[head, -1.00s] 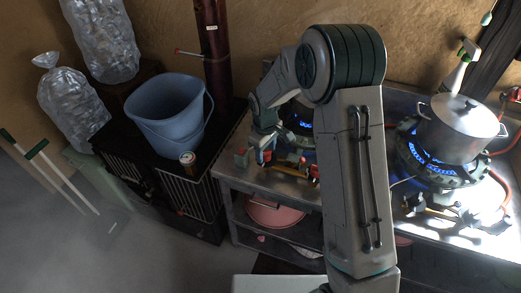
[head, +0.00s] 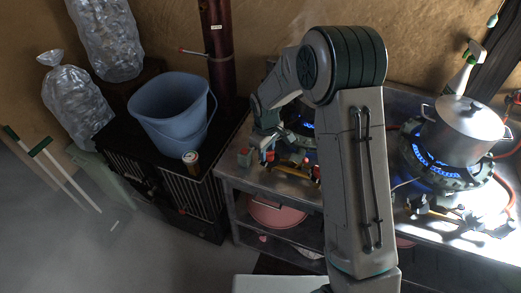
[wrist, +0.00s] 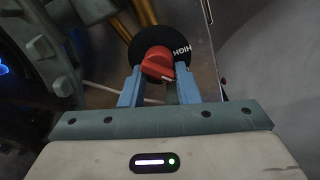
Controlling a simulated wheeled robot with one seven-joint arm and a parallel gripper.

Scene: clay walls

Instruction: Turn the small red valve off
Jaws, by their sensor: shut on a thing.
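The small red valve (wrist: 155,56) is a red knob with a white mark, on a round black dial with the word HIGH on it, in the wrist view. My gripper (wrist: 160,74) has its two blue fingers on either side of the knob and is shut on it. In the head view my gripper (head: 266,153) is at the front left of the metal counter, beside the left burner. The knob is mostly hidden by my gripper there. The left burner (head: 306,126) shows blue flame, partly behind my arm.
A steel pot (head: 466,132) stands on the right burner, which has a blue flame. Bags of bottles lean by the wall. Grey floor is clear at lower left.

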